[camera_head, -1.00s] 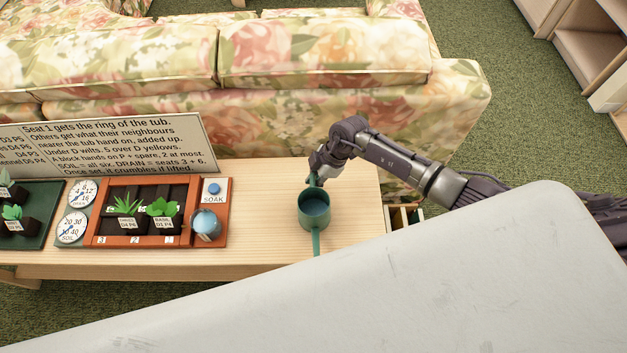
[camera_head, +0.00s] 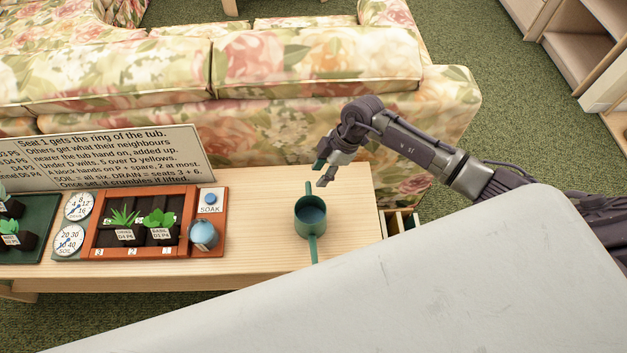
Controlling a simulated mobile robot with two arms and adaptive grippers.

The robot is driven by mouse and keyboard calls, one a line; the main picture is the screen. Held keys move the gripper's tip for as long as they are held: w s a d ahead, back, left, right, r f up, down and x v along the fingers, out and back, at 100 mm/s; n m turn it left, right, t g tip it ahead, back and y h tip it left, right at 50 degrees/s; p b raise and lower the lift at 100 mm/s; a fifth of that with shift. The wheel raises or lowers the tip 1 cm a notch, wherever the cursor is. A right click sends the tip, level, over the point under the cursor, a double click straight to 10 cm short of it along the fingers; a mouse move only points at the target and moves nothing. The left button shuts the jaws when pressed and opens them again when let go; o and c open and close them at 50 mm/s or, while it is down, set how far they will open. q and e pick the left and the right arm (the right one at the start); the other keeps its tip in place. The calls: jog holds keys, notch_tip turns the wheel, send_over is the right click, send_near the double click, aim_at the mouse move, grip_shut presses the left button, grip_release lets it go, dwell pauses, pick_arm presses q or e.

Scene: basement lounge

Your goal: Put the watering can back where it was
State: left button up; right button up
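The green watering can (camera_head: 311,224) stands upright on the right part of the light wooden table (camera_head: 275,240). Its spout points toward the front edge and its handle toward the sofa. Its round top is open and shows a blue-grey inside. My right gripper (camera_head: 324,174) is just behind and slightly right of the can's handle, apart from it. Its fingers are spread and nothing is between them. My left gripper is not in view.
Left of the can is a red-brown planter tray (camera_head: 95,245) with potted plants, a SOAK button (camera_head: 210,198) and a blue-grey round vessel (camera_head: 203,234). A lettered sign (camera_head: 120,158) stands behind. A floral sofa (camera_head: 270,120) backs the table. A pale surface (camera_head: 400,280) fills the foreground.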

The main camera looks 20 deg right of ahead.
jog(key=shift+v, duration=1.7)
dwell(0.6)
